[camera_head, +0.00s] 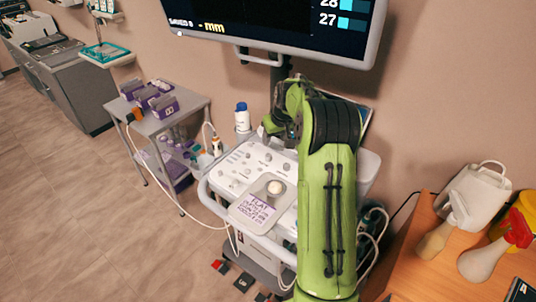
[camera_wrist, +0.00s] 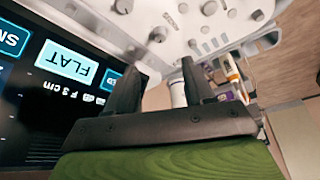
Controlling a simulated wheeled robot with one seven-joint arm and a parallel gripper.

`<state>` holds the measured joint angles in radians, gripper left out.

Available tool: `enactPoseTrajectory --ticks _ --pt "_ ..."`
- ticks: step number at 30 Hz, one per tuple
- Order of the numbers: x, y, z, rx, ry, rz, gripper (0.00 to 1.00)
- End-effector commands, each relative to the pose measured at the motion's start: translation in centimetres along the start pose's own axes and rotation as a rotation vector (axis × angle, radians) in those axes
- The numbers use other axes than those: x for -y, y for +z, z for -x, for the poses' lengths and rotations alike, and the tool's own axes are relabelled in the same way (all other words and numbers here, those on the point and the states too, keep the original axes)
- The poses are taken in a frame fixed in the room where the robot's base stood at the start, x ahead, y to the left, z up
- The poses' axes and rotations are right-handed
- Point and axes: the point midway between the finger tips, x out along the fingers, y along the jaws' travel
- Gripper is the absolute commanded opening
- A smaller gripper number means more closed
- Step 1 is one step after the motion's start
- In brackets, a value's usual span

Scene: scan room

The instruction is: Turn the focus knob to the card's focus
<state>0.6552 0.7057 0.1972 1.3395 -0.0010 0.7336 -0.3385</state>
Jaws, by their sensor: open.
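The white console (camera_head: 232,160) carries several grey knobs (camera_head: 248,155); I cannot tell which is the focus knob. A screen (camera_wrist: 60,75) on the left shows "FLAT" and "F 3 cm" upside down. My arm hides the console's right part in the head view.
A large monitor (camera_head: 270,25) hangs above the console. A blue-capped bottle (camera_head: 242,118) stands at the console's back left. A grey cart (camera_head: 160,120) with purple boxes is at left. A wooden table (camera_head: 425,270) with spray bottles (camera_head: 438,235) is at right. Cables hang by the console.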

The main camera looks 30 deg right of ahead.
Motion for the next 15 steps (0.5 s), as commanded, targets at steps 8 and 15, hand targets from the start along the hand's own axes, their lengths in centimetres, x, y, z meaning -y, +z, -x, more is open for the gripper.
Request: enactPoseTrajectory --ticks 8,15 --pt "0.1 0.1 -7.4 0.003 -0.002 0.0 0.53" --pt "0.1 0.1 -11.6 0.001 -0.001 0.001 0.53"
